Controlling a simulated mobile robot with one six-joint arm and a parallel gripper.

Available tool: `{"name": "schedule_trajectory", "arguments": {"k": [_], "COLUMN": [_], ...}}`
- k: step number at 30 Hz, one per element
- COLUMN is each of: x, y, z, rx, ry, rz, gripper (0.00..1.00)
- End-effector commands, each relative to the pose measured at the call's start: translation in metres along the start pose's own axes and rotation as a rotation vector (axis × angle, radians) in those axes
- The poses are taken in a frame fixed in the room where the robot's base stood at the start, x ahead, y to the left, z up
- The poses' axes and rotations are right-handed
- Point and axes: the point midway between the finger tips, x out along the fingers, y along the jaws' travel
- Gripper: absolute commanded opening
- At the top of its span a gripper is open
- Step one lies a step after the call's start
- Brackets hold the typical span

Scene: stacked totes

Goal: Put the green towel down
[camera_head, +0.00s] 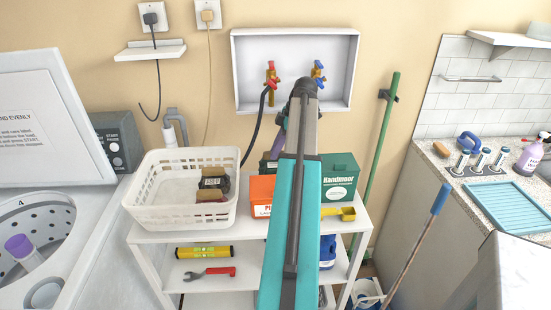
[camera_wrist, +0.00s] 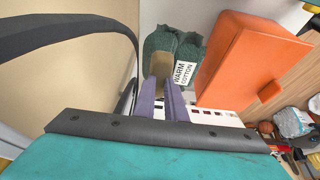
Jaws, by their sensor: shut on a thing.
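The green towel (camera_wrist: 188,52) is dark green with a white label reading "WARM COTTON" and a tan band. It shows in the wrist view just beyond the fingertips. My gripper (camera_wrist: 164,85) has purple fingers and is shut on the towel at the tan band. In the head view my arm reaches forward over the white shelf unit (camera_head: 190,236), and a bit of the purple gripper (camera_head: 281,142) shows beside it. My arm hides most of the towel there. I cannot tell whether the towel touches anything below it.
A white basket (camera_head: 146,197) with dark packs stands left on the shelf top. An orange box (camera_head: 262,192) and a green "Handmoor" box (camera_head: 340,181) flank my arm. The orange box (camera_wrist: 245,60) is close right of the towel. A black hose (camera_head: 254,128) hangs from the wall taps.

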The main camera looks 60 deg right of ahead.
Motion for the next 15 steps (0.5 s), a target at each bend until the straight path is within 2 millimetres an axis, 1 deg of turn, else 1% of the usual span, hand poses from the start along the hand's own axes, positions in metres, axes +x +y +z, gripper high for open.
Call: {"name": "schedule_trajectory", "arguments": {"k": [3, 9, 15], "x": [-0.016, -0.039, -0.051], "y": [0.001, 0.001, 0.000], "z": [-0.006, -0.016, -0.021], "rx": [-0.001, -0.001, 0.000], "ry": [0.000, 0.000, 0.001], "rz": [0.002, 0.002, 0.000], "gripper": [0.00, 0.00, 0.00]}}
